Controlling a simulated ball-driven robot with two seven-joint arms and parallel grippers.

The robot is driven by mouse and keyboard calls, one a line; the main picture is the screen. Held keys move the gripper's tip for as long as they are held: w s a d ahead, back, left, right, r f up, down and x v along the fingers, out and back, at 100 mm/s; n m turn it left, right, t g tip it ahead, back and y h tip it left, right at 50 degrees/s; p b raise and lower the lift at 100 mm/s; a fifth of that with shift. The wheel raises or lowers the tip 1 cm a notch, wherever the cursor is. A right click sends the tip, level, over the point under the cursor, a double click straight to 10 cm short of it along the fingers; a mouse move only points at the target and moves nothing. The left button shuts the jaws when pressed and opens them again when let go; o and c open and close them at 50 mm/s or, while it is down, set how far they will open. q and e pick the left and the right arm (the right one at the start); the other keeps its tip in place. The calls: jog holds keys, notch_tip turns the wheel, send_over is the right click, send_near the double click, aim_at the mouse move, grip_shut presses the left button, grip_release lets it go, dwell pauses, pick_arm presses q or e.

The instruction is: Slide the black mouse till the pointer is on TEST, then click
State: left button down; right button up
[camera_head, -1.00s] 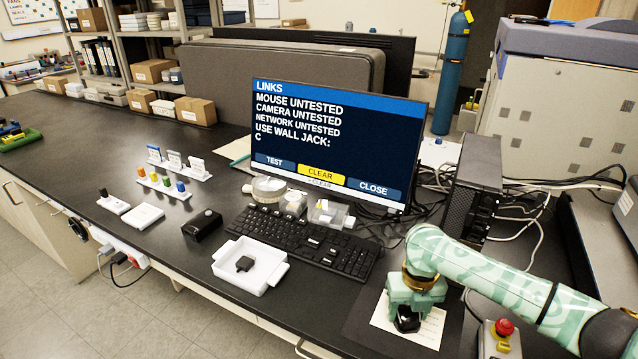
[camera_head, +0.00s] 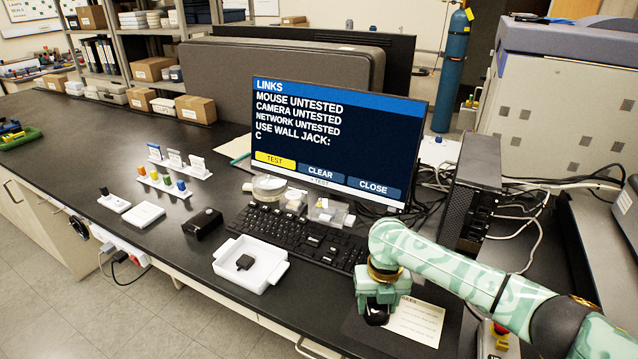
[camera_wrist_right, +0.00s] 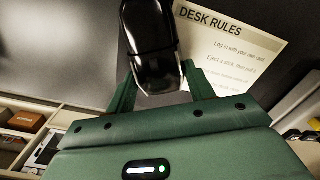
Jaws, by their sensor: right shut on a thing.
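The black mouse (camera_head: 377,314) lies on the dark mat (camera_head: 362,335) at the front right of the bench. My right gripper (camera_head: 376,303) is shut on it from above; in the right wrist view the mouse (camera_wrist_right: 150,45) sits between the two fingers. The monitor (camera_head: 335,135) shows a LINKS window, with mouse, camera and network listed as untested and "USE WALL JACK: C". The TEST button (camera_head: 275,160) is highlighted yellow, and CLEAR (camera_head: 320,172) and CLOSE (camera_head: 373,186) are blue. A small line under the buttons reads TEST. My left gripper is not in view.
A DESK RULES sheet (camera_head: 415,321) lies just right of the mouse. The keyboard (camera_head: 300,240) and a white tray (camera_head: 251,264) with a small dark piece stand to the left.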

jog(key=o, duration=1.1)
jog(key=shift+r, duration=0.1)
jog(key=shift+c, duration=0.3)
notch_tip(320, 180, up, 7)
jog(key=p, duration=0.7)
jog(key=shift+p, duration=0.3)
